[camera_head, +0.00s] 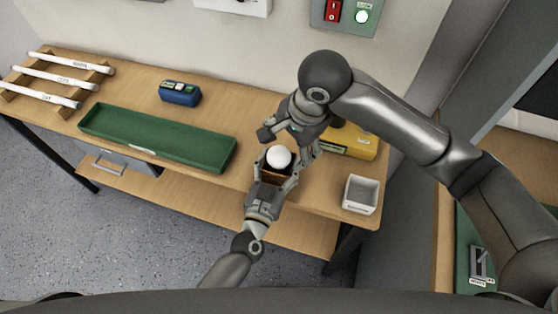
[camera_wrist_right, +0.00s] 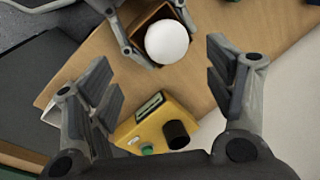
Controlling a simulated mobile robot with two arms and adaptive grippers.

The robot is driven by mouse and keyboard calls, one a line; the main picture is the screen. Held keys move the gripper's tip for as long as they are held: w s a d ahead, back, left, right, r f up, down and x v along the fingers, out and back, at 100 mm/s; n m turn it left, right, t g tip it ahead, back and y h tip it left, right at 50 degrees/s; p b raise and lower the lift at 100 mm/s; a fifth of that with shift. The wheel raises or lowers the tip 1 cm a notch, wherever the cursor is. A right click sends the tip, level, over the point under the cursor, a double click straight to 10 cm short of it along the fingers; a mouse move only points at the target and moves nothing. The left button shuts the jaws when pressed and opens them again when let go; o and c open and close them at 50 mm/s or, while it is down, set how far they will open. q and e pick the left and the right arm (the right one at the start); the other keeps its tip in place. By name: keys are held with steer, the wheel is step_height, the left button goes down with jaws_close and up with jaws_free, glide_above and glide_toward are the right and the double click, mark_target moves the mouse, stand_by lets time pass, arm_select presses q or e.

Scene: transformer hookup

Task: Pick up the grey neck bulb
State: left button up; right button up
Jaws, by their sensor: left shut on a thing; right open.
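A round white bulb (camera_head: 279,158) sits in a small brown open box (camera_head: 277,174) near the table's front edge. Its neck is hidden inside the box, so I cannot tell the neck's colour. My left gripper (camera_head: 276,178) is shut on the brown box, a finger on either side. The bulb (camera_wrist_right: 167,41) and box (camera_wrist_right: 147,21) also show in the right wrist view, at the top. My right gripper (camera_head: 288,143) is open and empty above the bulb. In the wrist view its fingers (camera_wrist_right: 160,78) are spread wide, with the bulb beyond them.
A yellow device (camera_head: 352,142) with a black knob stands close behind the right gripper. A white open bin (camera_head: 361,194) is at the right front corner. A long green tray (camera_head: 150,148), a blue meter (camera_head: 180,93) and a rack of white tubes (camera_head: 55,78) lie left.

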mark_target(280, 153)
steer(key=x, duration=0.7)
steer(key=shift+w+a, duration=0.3)
steer(key=shift+w, duration=0.05)
steer(key=shift+c, duration=0.4)
steer(key=c, duration=1.3)
step_height(280, 153, up, 10)
arm_select(q)
steer(key=o, duration=1.1)
steer(key=shift+c, duration=0.2)
